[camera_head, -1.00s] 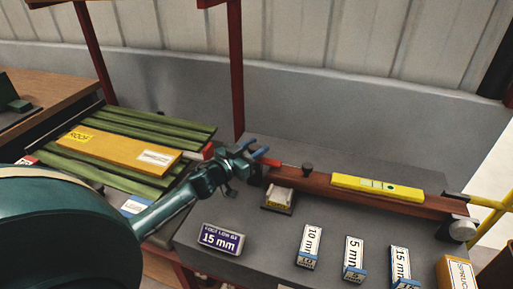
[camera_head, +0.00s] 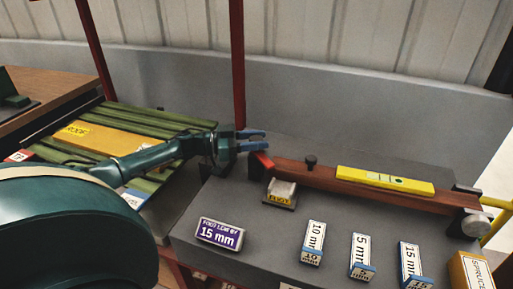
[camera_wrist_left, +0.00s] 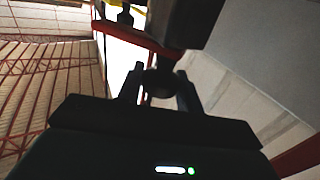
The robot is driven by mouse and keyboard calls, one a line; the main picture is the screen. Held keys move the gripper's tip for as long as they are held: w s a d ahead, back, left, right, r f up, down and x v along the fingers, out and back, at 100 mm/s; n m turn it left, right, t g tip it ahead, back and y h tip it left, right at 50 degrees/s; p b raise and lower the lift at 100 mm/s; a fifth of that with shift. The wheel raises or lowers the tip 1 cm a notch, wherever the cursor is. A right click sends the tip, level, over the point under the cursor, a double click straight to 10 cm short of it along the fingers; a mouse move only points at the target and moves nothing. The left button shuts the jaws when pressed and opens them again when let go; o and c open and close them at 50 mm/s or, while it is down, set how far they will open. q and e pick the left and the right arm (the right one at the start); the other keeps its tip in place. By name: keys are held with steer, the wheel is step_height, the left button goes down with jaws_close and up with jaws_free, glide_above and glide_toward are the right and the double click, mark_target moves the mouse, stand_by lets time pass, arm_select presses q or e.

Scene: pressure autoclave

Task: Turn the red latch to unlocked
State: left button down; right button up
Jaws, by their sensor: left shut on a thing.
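The red latch (camera_head: 263,160) is a short red bar at the left end of the brown beam (camera_head: 318,178), slanting up and left towards my left gripper (camera_head: 264,140). In the left wrist view, the red bar (camera_wrist_left: 132,37) runs across the top to a dark round knob (camera_wrist_left: 160,82). My left gripper also shows there (camera_wrist_left: 159,88), shut on this knob with a finger on either side. In the head view the fingers hide the knob. My right gripper is in neither view.
In front stand a purple-labelled 15 mm block (camera_head: 219,233) and several white-labelled blocks (camera_head: 313,240). Green slats with a yellow board (camera_head: 125,148) lie left. A red post (camera_head: 238,65) rises behind.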

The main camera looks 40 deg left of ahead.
arm_select(q)
steer(key=shift+m+g+h+b, duration=0.45)
steer(key=shift+m+g+h, duration=0.05)
steer(key=shift+g, duration=0.1)
steer(key=c, duration=0.9)
jaws_free()
steer(key=shift+c, duration=0.2)
steer(key=b+v, duration=0.1)
steer(key=v, duration=1.2)
